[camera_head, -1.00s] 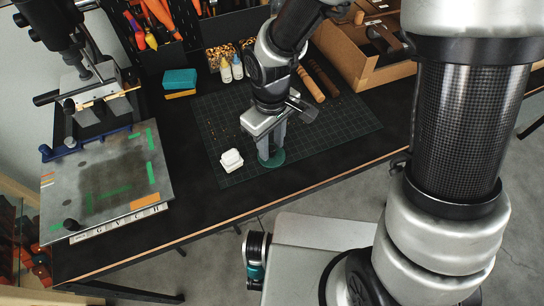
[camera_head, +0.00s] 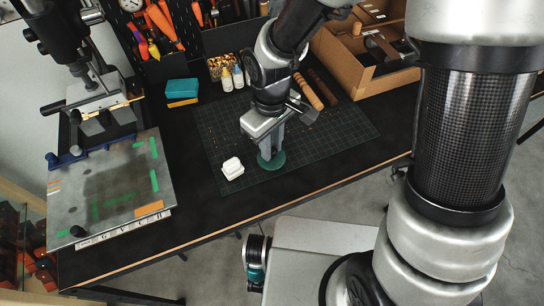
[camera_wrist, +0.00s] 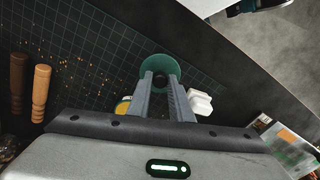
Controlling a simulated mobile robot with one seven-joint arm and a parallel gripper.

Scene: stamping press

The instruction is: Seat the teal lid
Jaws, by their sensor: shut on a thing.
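The teal lid (camera_head: 271,160) is a flat round disc low over the green cutting mat; I cannot tell whether it touches the mat. In the wrist view the lid (camera_wrist: 159,68) shows a dark knob at its middle. My gripper (camera_head: 271,150) points down and is shut on the lid's knob. Its two fingers (camera_wrist: 160,80) converge there in the wrist view. A small round yellow thing (camera_wrist: 123,106) shows left of the fingers in the wrist view, partly hidden. In the head view my gripper hides that spot.
A white block (camera_head: 232,168) stands close to the lid on the mat (camera_head: 335,133). A stamping press (camera_head: 100,105) with a metal plate stands left. A teal-and-yellow block (camera_head: 182,90), small bottles (camera_head: 232,78), wooden-handled tools (camera_head: 310,92) and a cardboard box (camera_head: 372,75) lie behind.

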